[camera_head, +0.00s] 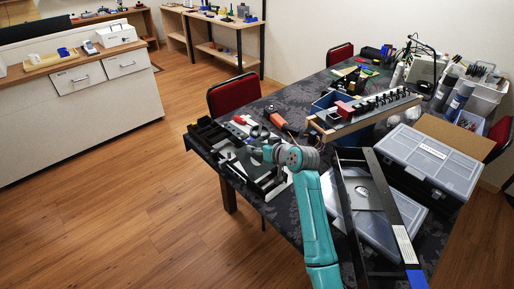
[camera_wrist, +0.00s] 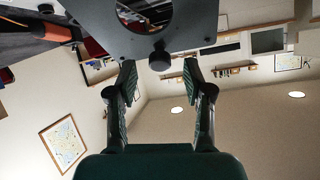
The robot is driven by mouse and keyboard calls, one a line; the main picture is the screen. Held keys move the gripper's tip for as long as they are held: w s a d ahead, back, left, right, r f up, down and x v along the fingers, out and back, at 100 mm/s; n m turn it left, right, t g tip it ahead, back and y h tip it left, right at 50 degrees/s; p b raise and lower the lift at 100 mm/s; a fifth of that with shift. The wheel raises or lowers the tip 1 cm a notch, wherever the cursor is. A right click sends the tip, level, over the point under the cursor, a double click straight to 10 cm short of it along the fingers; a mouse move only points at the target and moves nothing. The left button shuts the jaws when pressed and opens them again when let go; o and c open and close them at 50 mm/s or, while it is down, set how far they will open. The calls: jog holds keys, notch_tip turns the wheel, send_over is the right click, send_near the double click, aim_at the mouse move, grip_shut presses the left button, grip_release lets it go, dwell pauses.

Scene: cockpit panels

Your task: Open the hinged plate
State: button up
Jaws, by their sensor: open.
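The hinged plate (camera_wrist: 198,22) is a dark sheet with a large round opening, at the top of the wrist view. A black round knob (camera_wrist: 160,60) sits at its edge. My gripper (camera_wrist: 159,68) is open, with one fingertip on each side of the knob. I cannot tell whether either finger touches it. In the head view my gripper (camera_head: 258,151) is at the dark panel assembly (camera_head: 278,186) on the table's left end. My arm and gripper partly hide the plate there, and its hinge cannot be made out.
An orange-handled tool (camera_head: 279,121) lies close behind my gripper. A long rack with black parts (camera_head: 372,109) and a grey lidded case (camera_head: 425,160) stand farther right. A black frame (camera_head: 347,215) stands right of my arm. The floor left of the table is clear.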

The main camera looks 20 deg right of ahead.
jog(key=v, duration=1)
jog(key=shift+s+r, duration=0.25)
jog(key=shift+s, duration=0.1)
